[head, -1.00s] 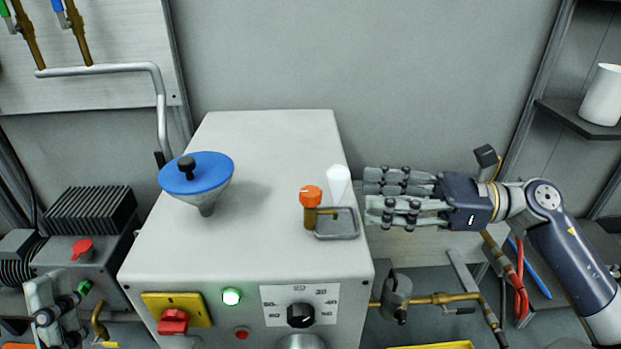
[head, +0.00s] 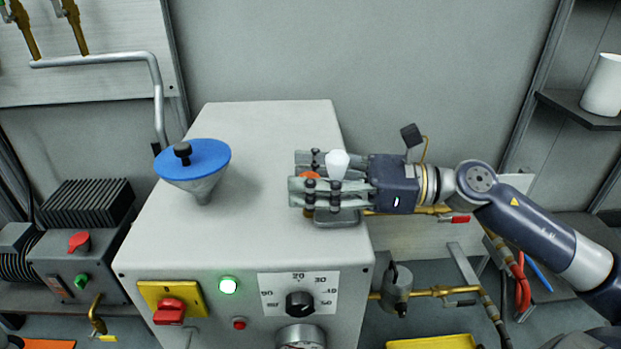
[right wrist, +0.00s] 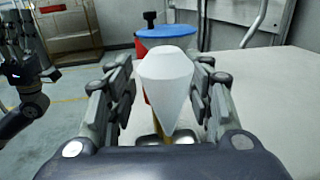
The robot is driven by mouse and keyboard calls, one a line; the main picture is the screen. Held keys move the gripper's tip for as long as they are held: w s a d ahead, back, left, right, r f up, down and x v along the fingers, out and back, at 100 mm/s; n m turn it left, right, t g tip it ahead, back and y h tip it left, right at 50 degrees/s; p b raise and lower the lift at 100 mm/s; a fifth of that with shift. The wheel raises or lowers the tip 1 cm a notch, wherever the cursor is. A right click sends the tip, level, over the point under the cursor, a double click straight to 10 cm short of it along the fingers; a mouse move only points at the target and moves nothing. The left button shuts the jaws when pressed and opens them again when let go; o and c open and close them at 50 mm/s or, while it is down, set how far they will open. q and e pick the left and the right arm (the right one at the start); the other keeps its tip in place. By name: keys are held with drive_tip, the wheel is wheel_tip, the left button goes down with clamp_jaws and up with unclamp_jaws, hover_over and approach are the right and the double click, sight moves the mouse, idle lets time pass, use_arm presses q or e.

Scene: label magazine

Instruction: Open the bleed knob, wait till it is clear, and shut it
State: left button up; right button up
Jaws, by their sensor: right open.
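The orange bleed knob (head: 311,176) stands on its brass stem near the right edge of the grey cabinet's top. My right gripper (head: 299,175) is open, with its fingers on both sides of the knob; I cannot tell whether they touch it. A white cone-shaped form (head: 337,163), perhaps vapour, stands above the small grey tray (head: 337,221) beside the knob. In the right wrist view this white form (right wrist: 168,82) is between the fingers and hides most of the knob. My left gripper (right wrist: 22,62) shows at the left edge there; its opening is unclear.
A blue-lidded funnel (head: 195,160) stands on the left of the cabinet top (head: 262,128). The cabinet front has a lit green lamp (head: 228,286), a red switch (head: 169,311) and a black dial (head: 300,303). The middle of the top is clear.

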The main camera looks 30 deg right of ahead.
drive_tip(key=c, duration=1.1)
